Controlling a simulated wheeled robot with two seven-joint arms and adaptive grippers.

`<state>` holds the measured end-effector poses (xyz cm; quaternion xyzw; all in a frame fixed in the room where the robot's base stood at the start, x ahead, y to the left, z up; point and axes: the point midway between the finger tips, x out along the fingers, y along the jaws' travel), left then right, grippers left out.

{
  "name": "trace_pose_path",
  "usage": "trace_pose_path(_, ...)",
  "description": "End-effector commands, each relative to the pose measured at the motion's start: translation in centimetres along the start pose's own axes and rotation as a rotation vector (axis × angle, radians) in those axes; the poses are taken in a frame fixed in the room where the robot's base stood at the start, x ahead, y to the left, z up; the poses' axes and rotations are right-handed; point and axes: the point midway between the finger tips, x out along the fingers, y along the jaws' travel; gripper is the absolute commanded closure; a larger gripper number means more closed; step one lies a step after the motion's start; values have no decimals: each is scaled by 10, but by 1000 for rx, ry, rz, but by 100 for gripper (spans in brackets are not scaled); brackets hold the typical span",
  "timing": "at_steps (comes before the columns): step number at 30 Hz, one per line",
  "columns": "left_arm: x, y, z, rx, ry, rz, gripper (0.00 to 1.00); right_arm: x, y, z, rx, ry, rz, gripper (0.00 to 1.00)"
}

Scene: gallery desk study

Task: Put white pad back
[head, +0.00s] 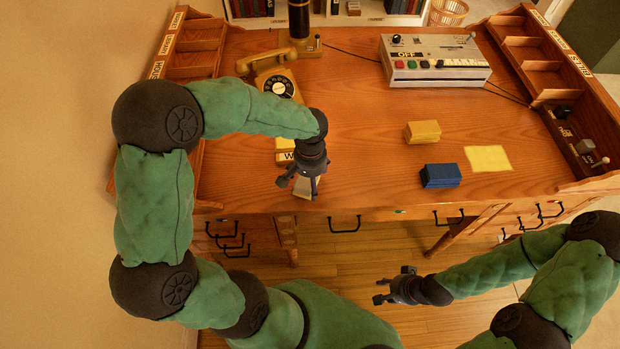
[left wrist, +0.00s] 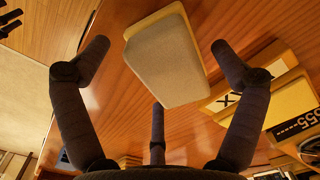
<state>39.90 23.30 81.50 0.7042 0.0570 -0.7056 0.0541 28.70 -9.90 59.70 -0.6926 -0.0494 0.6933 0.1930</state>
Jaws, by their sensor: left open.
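The white pad (head: 307,187) lies near the front edge of the desk, mostly hidden under my left gripper in the head view. In the left wrist view the pad (left wrist: 165,62) shows a pale grey-white top with a yellowish edge. My left gripper (head: 299,187) is directly over it, pointing down. Its dark fingers (left wrist: 158,70) are spread, one to each side of the pad, with a visible gap to it. My right gripper (head: 390,284) is apart from the desk, low in front of it, with its fingers spread and empty.
A yellow lettered block (head: 285,146) and a yellow telephone (head: 274,80) stand behind the left gripper. A yellow pad (head: 422,132), a blue pad (head: 440,175) and a flat yellow sheet (head: 488,158) lie to the right. A white console (head: 435,62) stands at the back. The desk's middle is clear.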

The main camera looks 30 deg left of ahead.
Motion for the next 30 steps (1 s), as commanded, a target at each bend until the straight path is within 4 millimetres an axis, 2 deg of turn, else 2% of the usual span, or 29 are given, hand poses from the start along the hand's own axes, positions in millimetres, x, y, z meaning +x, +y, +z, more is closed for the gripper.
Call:
trace_pose_path(5, -14, 0, -1, 0, 2, 0, 5, -7, -2, 0, 0, 0, 0, 60)
trace_pose_path(15, -81, 0, -1, 1, 3, 0, 5, -31, -11, 1, 0, 0, 0, 60)
trace_pose_path(21, -110, 0, 0, 0, 1, 0, 5, -40, -14, 2, 0, 0, 0, 60)
trace_pose_path(25, -120, 0, 0, 1, 2, 0, 5, -42, -15, 2, 0, 0, 0, 60)
trace_pose_path(30, -124, 0, 0, 1, 0, 0, 5, -43, -15, 2, 0, 0, 0, 60)
